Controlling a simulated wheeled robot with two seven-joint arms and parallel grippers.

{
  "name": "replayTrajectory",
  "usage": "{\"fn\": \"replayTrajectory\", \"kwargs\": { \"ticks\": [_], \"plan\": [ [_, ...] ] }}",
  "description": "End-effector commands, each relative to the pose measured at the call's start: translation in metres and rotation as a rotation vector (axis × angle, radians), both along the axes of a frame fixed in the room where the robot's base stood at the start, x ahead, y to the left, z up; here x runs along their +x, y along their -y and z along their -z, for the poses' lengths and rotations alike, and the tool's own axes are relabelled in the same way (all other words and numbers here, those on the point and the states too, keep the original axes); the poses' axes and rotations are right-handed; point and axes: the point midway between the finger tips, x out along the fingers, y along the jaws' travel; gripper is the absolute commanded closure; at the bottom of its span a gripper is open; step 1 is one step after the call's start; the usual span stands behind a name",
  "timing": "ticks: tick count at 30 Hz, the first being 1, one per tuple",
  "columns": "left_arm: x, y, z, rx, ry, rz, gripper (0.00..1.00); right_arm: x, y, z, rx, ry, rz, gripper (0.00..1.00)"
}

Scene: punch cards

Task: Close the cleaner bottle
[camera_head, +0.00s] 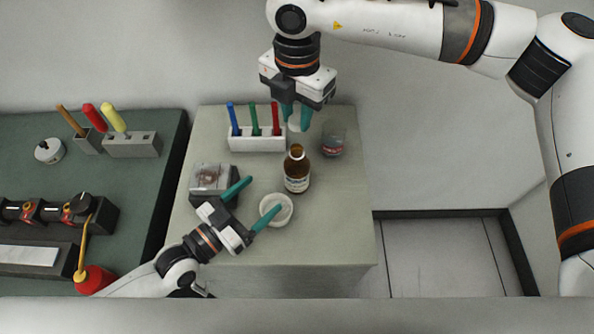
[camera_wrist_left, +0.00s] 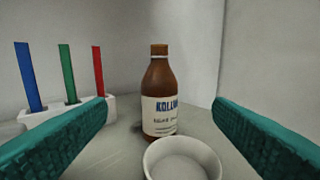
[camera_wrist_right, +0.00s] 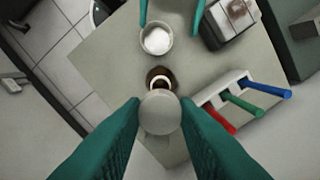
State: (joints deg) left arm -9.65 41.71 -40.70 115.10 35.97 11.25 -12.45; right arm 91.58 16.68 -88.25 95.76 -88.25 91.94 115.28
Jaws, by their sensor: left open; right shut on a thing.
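The brown cleaner bottle (camera_head: 297,172) with a white label stands upright on the beige table. Its round top shows no separate cap, and it also shows in the left wrist view (camera_wrist_left: 160,90). My right gripper (camera_head: 297,119) is shut on a pale round cap (camera_wrist_right: 160,112), held behind and above the bottle in the head view. In the right wrist view the cap partly covers the bottle's neck and appears apart from it. My left gripper (camera_head: 257,200) is open and empty, low at the front left of the bottle, with its fingers beside a white round dish (camera_head: 277,209).
A white rack (camera_head: 257,144) with blue, green and red sticks stands at the back left. The table's front right is bare.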

Motion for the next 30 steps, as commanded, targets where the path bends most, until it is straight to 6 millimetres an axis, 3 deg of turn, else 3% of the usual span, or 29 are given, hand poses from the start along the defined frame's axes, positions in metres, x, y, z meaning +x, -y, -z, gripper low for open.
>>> {"fn": "replayTrajectory", "kwargs": {
  "ticks": [5,18,30],
  "plan": [
    [0.013,0.011,-0.001,-0.003,0.003,-0.002,0.25,0.0,0.0,0.0,0.0,0.0,0.0,0.94],
    [0.069,0.069,-0.001,-0.002,0.002,0.0,0.25,0.0,0.0,0.0,0.0,0.0,0.0,0.94],
    [0.085,0.085,0.0,0.0,0.0,0.0,0.25,0.0,0.0,0.0,0.0,0.0,0.0,0.94]
  ]
}}
